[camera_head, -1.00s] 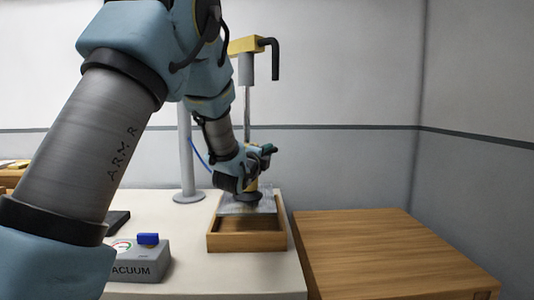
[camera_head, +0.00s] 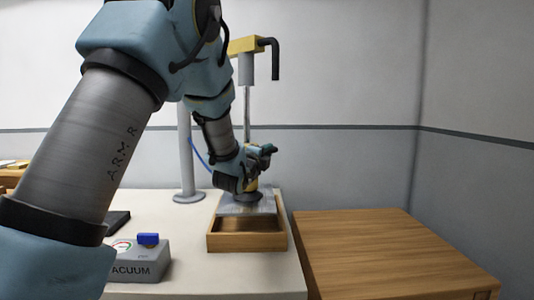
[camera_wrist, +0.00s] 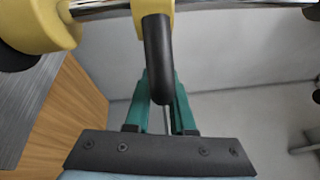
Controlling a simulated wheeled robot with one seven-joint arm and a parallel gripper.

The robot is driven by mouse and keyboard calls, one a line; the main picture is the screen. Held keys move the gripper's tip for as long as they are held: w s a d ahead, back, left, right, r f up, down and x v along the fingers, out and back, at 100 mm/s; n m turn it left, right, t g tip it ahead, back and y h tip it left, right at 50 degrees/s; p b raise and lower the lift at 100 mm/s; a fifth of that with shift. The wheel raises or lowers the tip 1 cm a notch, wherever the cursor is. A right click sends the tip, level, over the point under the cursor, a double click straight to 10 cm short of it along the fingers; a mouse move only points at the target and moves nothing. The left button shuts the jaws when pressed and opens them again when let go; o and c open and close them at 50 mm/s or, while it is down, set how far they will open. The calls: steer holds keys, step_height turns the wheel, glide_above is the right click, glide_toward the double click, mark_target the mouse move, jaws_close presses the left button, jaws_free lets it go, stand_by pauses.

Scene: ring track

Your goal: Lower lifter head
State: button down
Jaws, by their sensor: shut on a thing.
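The lifter head is a yellow block with a dark round suction cup (camera_head: 247,197) under it, on a thin vertical rod (camera_head: 247,115). The cup is low over a grey metal sheet (camera_head: 232,209) in a wooden tray (camera_head: 246,242) and appears to touch it. A black handle (camera_wrist: 159,55) comes off the yellow head (camera_wrist: 152,7) in the wrist view. My gripper (camera_wrist: 162,78) has its teal fingers closed around this handle. In the head view my gripper (camera_head: 265,151) is beside the head, just above the tray, and my wrist hides part of the head.
The lifter's grey post (camera_head: 185,150) stands behind my arm. A grey vacuum box (camera_head: 140,263) with a gauge and blue switch (camera_head: 148,239) sits at the front left. A wooden table (camera_head: 390,255) at right has a clear top.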

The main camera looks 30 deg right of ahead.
step_height(320, 180, down, 10)
steer(key=b, duration=0.9)
steer(key=shift+r, duration=0.3)
steer(key=c, duration=0.8)
jaws_free()
steer(key=shift+o, duration=0.2)
steer(key=shift+r, duration=0.1)
steer(key=b+v, duration=0.2)
steer(key=v, duration=0.8)
steer(key=shift+s+a, duration=0.25)
steer(key=shift+a, duration=0.1)
